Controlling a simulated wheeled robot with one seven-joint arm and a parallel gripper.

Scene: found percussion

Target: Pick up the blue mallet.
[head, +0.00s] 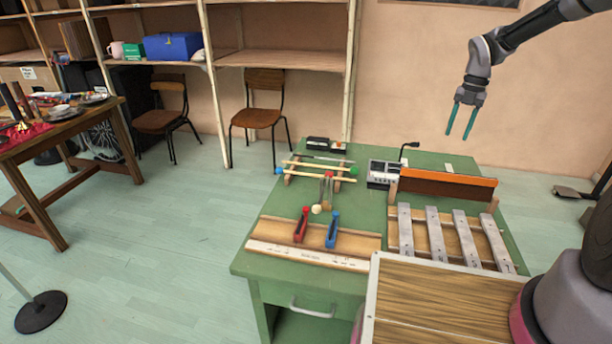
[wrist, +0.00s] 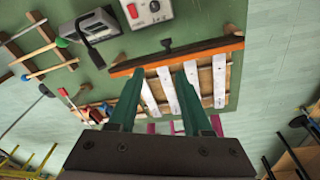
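The blue mallet is a pale wooden stick (head: 315,175) with a small blue ball head (head: 279,170) at its left end. In the head view it lies across a low wooden rack on the green table, in front of a similar stick with a green ball head (head: 354,170). My gripper (head: 457,136) is raised above the back right of the table, well right of the mallet. Its two teal fingers are apart with nothing between them, as the wrist view (wrist: 160,75) also shows.
Red (head: 301,224) and blue (head: 332,229) clappers sit on a wooden board at the table's front. An orange-brown upright board (head: 447,185) and metal bars (head: 436,234) stand at right. A grey device (head: 383,172) and a thin dark gooseneck stand between my gripper and the rack.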

